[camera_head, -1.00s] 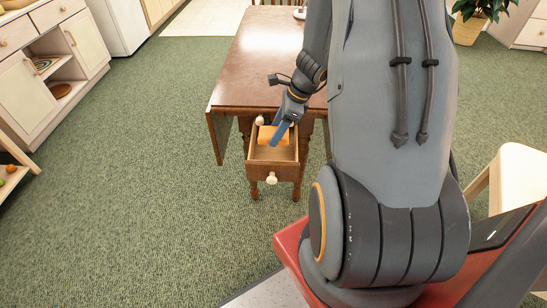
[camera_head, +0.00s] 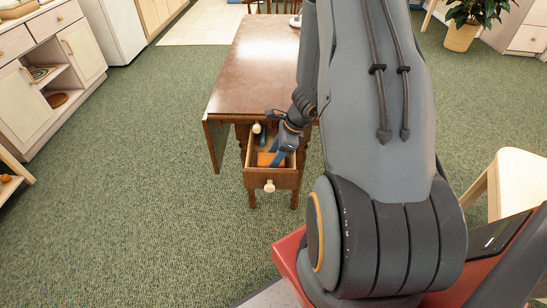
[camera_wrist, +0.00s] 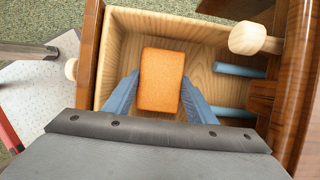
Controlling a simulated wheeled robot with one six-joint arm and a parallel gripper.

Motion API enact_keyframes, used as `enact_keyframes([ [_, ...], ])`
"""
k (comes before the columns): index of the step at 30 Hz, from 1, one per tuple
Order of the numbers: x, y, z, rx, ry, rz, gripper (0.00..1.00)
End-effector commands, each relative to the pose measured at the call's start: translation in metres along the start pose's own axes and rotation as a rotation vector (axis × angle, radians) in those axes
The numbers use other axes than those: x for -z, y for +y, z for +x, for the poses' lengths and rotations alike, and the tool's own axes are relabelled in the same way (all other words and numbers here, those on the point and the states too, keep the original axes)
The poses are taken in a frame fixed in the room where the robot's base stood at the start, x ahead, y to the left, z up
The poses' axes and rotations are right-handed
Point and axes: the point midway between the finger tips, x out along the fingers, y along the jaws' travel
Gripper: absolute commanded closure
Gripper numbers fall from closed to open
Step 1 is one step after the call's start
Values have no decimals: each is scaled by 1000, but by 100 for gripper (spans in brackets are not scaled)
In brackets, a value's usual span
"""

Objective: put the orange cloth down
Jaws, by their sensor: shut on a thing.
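The orange cloth (camera_wrist: 161,80) is a folded rectangular pad between the two blue fingers of my gripper (camera_wrist: 160,98) in the wrist view. My gripper is shut on it, with a finger at each side. In the head view the cloth (camera_head: 268,159) shows inside the open wooden drawer (camera_head: 269,180), partly covered by my gripper (camera_head: 277,157). The drawer's pale inner walls surround the cloth in the wrist view. I cannot tell whether the cloth touches the drawer floor.
The drawer belongs to a brown drop-leaf table (camera_head: 255,75). A wooden, knob-like piece (camera_wrist: 256,38) and blue bars (camera_wrist: 238,70) lie at the drawer's right side in the wrist view. A pale chair (camera_head: 510,185) stands at the right. The carpet at left is clear.

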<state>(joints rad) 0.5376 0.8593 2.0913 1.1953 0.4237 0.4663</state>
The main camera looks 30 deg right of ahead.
Motion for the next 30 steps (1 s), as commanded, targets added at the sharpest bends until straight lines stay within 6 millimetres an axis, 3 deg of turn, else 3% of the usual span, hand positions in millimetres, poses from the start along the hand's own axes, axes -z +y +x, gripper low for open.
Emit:
enact_keyframes([
  [2, 1, 0, 3, 0, 0, 0, 70],
  [3, 1, 0, 3, 0, 0, 0, 48],
  [5, 1, 0, 2, 0, 0, 0, 41],
  [17, 0, 0, -4, 1, 0, 0, 41],
  [30, 0, -1, -89, 4, 0, -1, 41],
])
